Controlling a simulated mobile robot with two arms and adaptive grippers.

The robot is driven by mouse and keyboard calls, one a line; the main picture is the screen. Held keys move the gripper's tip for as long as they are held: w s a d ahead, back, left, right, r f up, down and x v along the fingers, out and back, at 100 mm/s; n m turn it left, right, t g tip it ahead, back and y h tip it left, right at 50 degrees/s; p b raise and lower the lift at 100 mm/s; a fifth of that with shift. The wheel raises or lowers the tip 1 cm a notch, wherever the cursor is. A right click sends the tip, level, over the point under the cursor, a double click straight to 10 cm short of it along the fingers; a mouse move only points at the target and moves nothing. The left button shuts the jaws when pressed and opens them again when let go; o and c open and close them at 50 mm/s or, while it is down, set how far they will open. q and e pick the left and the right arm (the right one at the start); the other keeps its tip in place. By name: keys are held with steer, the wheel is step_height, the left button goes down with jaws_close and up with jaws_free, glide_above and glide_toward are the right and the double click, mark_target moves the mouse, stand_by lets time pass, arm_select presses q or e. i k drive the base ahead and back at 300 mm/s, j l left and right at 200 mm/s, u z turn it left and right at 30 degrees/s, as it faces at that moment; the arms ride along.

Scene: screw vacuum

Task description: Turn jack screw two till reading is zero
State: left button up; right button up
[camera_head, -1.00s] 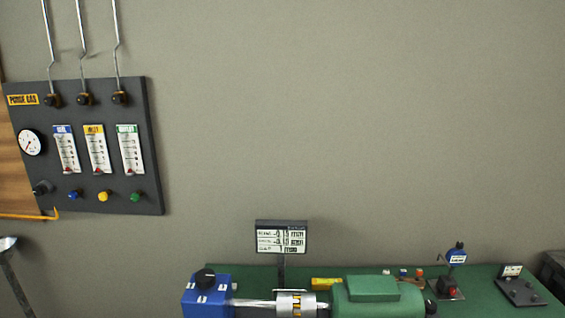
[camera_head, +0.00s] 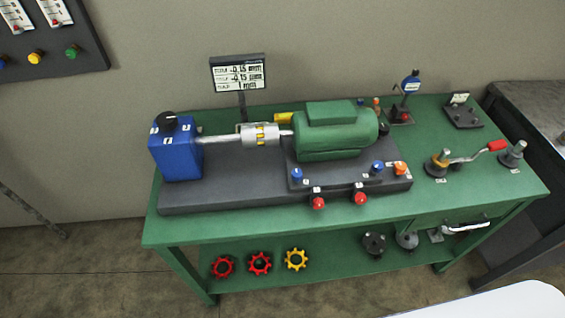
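A green motor (camera_head: 338,132) sits on a dark base plate (camera_head: 225,193) on the green workbench. A silver coupling (camera_head: 260,136) joins it by a shaft to a blue block (camera_head: 176,150) with a black knob. Around the motor are small screws with tiny labels: a blue one (camera_head: 297,174), a red one (camera_head: 318,203), another red one (camera_head: 360,198), a second blue one (camera_head: 377,167) and an orange one (camera_head: 400,168). I cannot tell which is screw two. The display (camera_head: 239,76) behind appears to read about -0.15 mm on two lines. Neither gripper is in view.
The bench's green top (camera_head: 180,230) is clear along its front left edge. Red and yellow star-shaped rings (camera_head: 296,259) lie on the lower shelf. A dark table (camera_head: 530,112) stands at the right.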

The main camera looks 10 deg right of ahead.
mark_target(360, 198)
steer(key=z, duration=1.05)
